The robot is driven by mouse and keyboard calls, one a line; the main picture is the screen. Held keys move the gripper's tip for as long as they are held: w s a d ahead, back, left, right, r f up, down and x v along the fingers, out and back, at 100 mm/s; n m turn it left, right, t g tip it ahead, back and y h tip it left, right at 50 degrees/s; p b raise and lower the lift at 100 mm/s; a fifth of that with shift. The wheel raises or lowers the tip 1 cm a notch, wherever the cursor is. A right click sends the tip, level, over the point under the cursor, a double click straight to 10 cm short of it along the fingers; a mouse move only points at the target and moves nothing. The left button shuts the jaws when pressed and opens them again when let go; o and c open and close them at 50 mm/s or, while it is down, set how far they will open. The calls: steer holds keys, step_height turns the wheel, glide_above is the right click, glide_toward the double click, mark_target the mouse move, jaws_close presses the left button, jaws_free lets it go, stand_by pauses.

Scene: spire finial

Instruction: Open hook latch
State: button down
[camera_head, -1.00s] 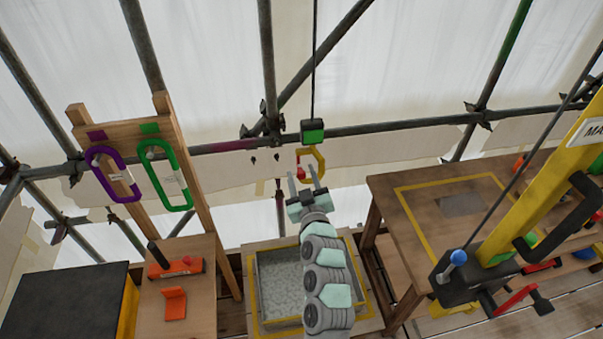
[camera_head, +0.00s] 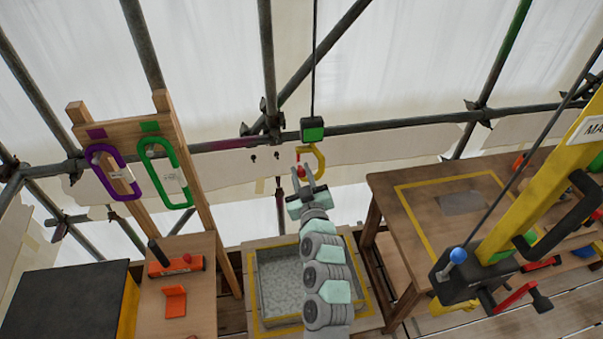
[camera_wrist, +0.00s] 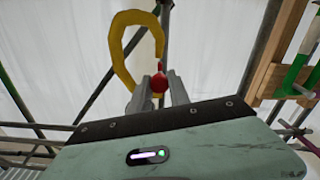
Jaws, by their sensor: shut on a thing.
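The yellow hook (camera_head: 320,158) hangs under a black and green block (camera_head: 313,130) on a cable in the head view. Its curved yellow body (camera_wrist: 122,50) fills the upper left of the wrist view. A red round knob (camera_wrist: 159,83), seemingly the latch's, sits between my two fingertips; it also shows in the head view (camera_head: 301,171). My gripper (camera_head: 304,181) is below the hook, pointing up at it, shut on the red knob. The rest of the latch is hidden or too small to tell, so its angle is unclear.
Purple (camera_head: 107,172) and green (camera_head: 165,172) rings hang on a wooden rack at left. A grey-filled tray (camera_head: 255,290) lies below my arm. A wooden table (camera_head: 400,225) and a yellow post (camera_head: 535,200) stand at right. A scaffold tube (camera_head: 400,124) runs behind the hook.

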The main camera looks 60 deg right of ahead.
steer(key=shift+m, duration=0.3)
steer(key=shift+w+a+r+m+b, duration=0.25)
steer(key=shift+w+a+r+m, duration=0.35)
steer(key=shift+m, duration=2.6)
steer(key=shift+w+a+r+m+b, duration=0.3)
steer(key=shift+r+m, duration=0.6)
steer(key=shift+m, duration=2.3)
steer(key=shift+w+a+r+m+b, duration=0.2)
steer(key=shift+w+r+m, duration=0.45)
steer(key=shift+m, duration=2.55)
steer(key=shift+s+r, duration=0.1)
steer(key=shift+s, duration=0.05)
steer(key=c, duration=1.2)
jaws_free()
steer(key=shift+a, duration=0.1)
